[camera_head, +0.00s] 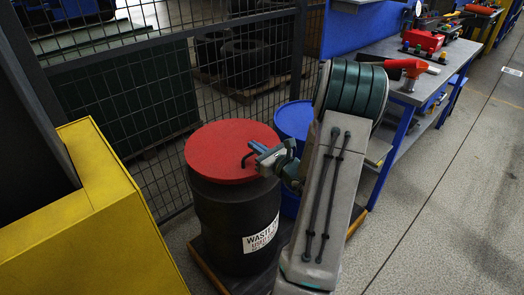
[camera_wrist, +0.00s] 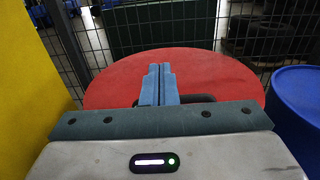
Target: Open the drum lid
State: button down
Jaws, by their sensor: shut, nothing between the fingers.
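The black drum (camera_head: 236,222) carries a white waste label and stands on a low pallet. Its round red lid (camera_head: 228,142) lies flat on top and looks closed. A dark handle (camera_head: 249,158) sits on the lid's right side. My gripper (camera_head: 256,146) is at the lid's right part, close to the handle. In the wrist view the blue fingers (camera_wrist: 160,70) are together with nothing between them, over the red lid (camera_wrist: 215,75). The handle (camera_wrist: 199,98) shows just behind and right of the fingers, partly hidden by my gripper. I cannot tell whether the fingers touch it.
A blue drum (camera_head: 293,119) stands close behind on the right. A yellow cabinet (camera_head: 90,225) is at the left. A wire mesh fence (camera_head: 160,80) runs behind the drum. A workbench (camera_head: 425,65) with tools stands at the right. The floor at right is clear.

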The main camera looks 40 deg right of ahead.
jog(key=shift+w+r+p, duration=0.25)
jog(key=shift+r+p, duration=0.5)
jog(key=shift+p, duration=0.05)
dwell(0.9)
dwell(1.1)
